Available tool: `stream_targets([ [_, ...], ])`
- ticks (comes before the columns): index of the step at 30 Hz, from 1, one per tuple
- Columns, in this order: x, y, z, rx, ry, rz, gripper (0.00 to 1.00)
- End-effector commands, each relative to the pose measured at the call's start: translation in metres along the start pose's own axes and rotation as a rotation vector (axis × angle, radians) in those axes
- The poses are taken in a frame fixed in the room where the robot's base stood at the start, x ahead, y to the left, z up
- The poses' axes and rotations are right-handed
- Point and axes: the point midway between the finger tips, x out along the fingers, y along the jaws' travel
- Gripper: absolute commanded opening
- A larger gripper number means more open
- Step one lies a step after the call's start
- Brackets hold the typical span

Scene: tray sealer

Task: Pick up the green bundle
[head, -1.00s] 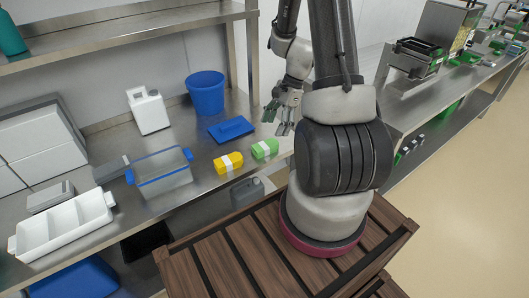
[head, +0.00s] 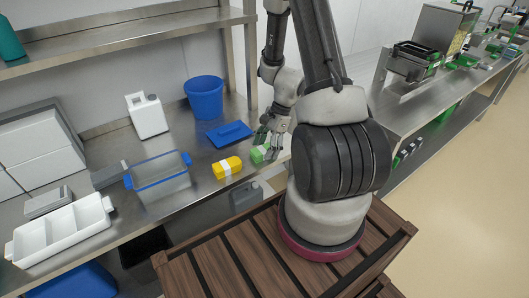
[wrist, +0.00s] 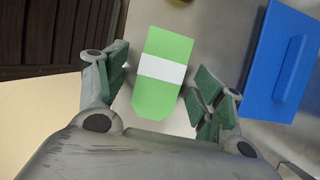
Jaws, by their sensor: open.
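The green bundle (head: 262,154) lies on the steel table near its front edge, right of a yellow bundle (head: 227,167). In the wrist view the green bundle (wrist: 166,45) has a white band across its middle. My gripper (head: 264,141) is just above the green bundle and hides part of it in the head view. In the wrist view my gripper (wrist: 160,85) is open, with one finger on each side of the bundle's near end. A gap shows between each finger and the bundle.
A blue lid (head: 230,134) lies behind the bundles, with a blue bucket (head: 204,97) beyond it. A clear blue-rimmed container (head: 160,180), a white jug (head: 147,116) and a white divided tray (head: 62,231) stand to the left. A shelf (head: 130,38) hangs above.

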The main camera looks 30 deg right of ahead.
Motion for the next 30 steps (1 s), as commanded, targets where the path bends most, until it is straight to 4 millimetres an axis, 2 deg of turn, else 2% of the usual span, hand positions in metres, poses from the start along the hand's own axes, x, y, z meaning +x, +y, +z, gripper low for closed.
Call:
stream_targets([
  [21, 0.0043, 0.0000, -0.0020, 0.000, 0.000, 0.000, 0.68],
  [27, 0.0043, 0.0000, -0.0020, 0.000, 0.000, 0.000, 0.31],
  [30, 0.0044, 0.0000, -0.0020, 0.000, 0.000, 0.000, 0.18],
])
